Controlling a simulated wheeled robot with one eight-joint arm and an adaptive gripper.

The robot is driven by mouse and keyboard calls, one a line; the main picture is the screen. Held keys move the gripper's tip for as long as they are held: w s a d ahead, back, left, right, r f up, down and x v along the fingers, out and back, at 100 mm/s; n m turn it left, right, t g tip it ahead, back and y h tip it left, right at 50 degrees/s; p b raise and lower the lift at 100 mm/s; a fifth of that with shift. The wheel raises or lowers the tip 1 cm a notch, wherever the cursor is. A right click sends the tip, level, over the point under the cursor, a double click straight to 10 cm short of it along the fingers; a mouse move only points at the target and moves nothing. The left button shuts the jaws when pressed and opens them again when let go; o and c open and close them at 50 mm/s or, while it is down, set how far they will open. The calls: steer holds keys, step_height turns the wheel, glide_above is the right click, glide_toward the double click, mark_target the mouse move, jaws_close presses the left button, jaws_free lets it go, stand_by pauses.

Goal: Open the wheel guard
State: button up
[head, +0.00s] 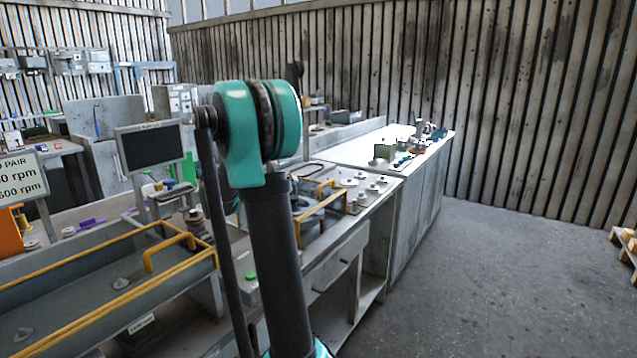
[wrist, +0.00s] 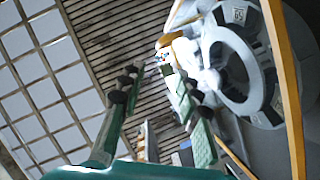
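A yellow-framed guard (head: 333,186) stands on the bench just right of my arm, around a grey round part. I cannot tell for certain that it is the wheel guard. In the wrist view a large pale ring-shaped wheel (wrist: 214,68) shows at the upper right, with a yellow bar (wrist: 285,85) crossing in front of it. My gripper (wrist: 152,70) has its two fingers spread apart with nothing between them. The wheel and bar lie to the right of the fingers, apparently apart from them. In the head view my gripper is hidden behind my arm.
A long yellow-railed tray or cover (head: 100,290) with a raised handle lies at front left. A monitor (head: 150,147) stands behind it. A white-topped bench (head: 350,153) with small parts is at the back. The grey floor (head: 480,280) on the right is clear.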

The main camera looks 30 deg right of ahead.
mark_target(326, 184)
steer(key=x, duration=1.7)
steer(key=shift+d, duration=0.15)
jaws_close()
